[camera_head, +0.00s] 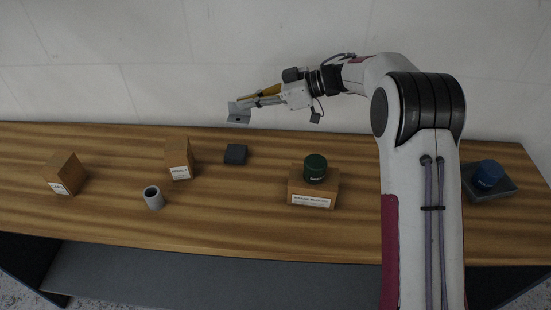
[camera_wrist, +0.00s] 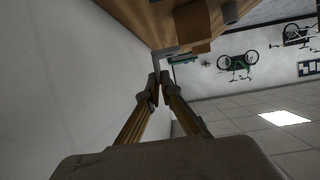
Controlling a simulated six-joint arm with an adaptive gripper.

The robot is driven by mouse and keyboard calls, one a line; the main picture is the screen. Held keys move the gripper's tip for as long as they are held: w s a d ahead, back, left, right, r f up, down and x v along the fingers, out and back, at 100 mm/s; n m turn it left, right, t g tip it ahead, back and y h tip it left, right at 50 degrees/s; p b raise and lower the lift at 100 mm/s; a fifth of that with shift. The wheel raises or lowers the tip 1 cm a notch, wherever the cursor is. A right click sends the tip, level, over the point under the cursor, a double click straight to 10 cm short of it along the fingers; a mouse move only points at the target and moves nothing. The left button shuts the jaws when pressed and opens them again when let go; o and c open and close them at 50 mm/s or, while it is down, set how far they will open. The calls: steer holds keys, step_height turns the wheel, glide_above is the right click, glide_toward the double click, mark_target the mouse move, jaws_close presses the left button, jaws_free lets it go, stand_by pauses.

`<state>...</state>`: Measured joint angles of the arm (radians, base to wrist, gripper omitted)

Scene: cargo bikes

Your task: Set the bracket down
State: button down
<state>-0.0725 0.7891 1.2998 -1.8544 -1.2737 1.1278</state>
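The bracket (camera_head: 238,113) is a small grey angled metal piece at the tip of my gripper (camera_head: 259,101). My gripper is shut on it and holds it in the air above the back edge of the wooden table, near the wall. In the wrist view the fingertips of my gripper (camera_wrist: 159,88) come together on the grey bracket (camera_wrist: 166,52). The part of the bracket between the fingers is hidden.
On the table (camera_head: 240,212) stand two labelled boxes (camera_head: 66,173) (camera_head: 179,158), a grey cylinder (camera_head: 154,197), a dark block (camera_head: 235,154), a box (camera_head: 313,188) with a green round item (camera_head: 315,168), and a blue item (camera_head: 488,174) on a grey plate (camera_head: 507,190).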

steer(key=s+d+f+n+g, duration=0.1)
steer(key=d+f, duration=0.1)
steer(key=d, duration=0.7)
steer(key=shift+s+d, duration=0.2)
steer(key=shift+d, duration=0.15)
steer(key=shift+f, duration=3.15)
steer(key=shift+f, duration=1.9)
steer(key=shift+f, duration=0.15)
steer(key=c, duration=2.3)
jaws_free()
steer(key=shift+r, duration=0.2)
